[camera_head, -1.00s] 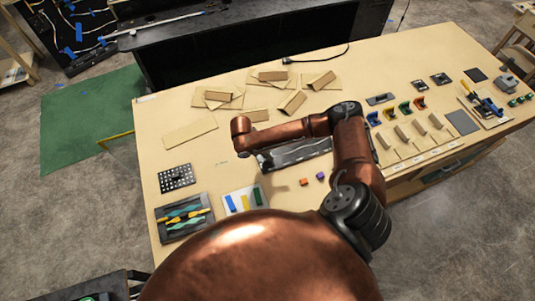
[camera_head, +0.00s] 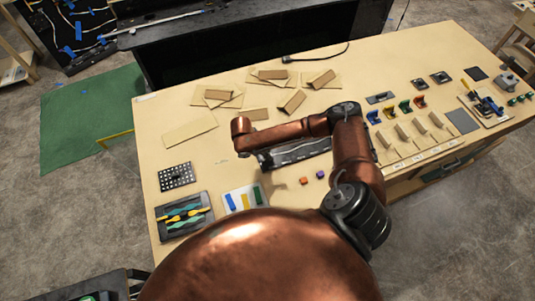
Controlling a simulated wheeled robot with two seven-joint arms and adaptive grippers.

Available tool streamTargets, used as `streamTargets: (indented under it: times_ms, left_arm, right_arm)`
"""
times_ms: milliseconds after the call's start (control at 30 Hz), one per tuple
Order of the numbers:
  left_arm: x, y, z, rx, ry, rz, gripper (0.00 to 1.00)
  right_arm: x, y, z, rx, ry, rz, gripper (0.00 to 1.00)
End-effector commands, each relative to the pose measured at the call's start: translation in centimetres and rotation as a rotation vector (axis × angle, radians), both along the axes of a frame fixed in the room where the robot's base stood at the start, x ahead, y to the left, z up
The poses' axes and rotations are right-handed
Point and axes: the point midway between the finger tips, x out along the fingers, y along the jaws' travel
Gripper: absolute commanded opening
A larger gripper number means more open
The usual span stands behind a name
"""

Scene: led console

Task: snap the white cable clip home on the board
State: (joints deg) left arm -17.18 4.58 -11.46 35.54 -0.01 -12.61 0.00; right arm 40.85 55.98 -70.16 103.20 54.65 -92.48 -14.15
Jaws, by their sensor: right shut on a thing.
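My right arm reaches over the middle of the table, and its copper wrist end with the right gripper (camera_head: 243,145) is at the left end of a long dark board (camera_head: 300,152). The fingers are too small and too covered to make out. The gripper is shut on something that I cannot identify. The board has a light wavy strip along it and is partly covered by my forearm. I cannot pick out the white cable clip in this view. My left gripper is not in view.
Cardboard pieces (camera_head: 190,132) lie at the back left. A perforated black plate (camera_head: 176,177), a dark tray (camera_head: 184,230) and a white card (camera_head: 242,212) are at the front left. An orange cube (camera_head: 304,181) and a purple cube (camera_head: 320,174) lie before the board. Coloured clips (camera_head: 404,105) stand at right.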

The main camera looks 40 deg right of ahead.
Motion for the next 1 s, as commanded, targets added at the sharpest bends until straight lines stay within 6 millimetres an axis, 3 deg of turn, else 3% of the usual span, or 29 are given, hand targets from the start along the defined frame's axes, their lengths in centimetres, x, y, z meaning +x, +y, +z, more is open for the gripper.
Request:
streamTargets:
  times_ms: [267,300,567,867,1000]
  left_arm:
    - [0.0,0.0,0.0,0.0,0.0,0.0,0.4]
    - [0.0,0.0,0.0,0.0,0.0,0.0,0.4]
    - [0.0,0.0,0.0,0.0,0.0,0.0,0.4]
    - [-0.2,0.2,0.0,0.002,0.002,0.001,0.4]
    - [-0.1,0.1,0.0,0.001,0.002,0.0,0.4]
  right_arm:
    - [0.0,0.0,0.0,0.001,0.0,0.0,0.06]
    - [0.0,0.0,0.0,0.001,0.0,0.0,0.19]
    - [0.0,0.0,0.0,0.001,0.0,0.0,0.37]
    - [0.1,0.1,0.2,0.001,-0.001,0.0,0.37]
    - [0.3,0.6,1.5,0.001,-0.003,0.002,0.37]
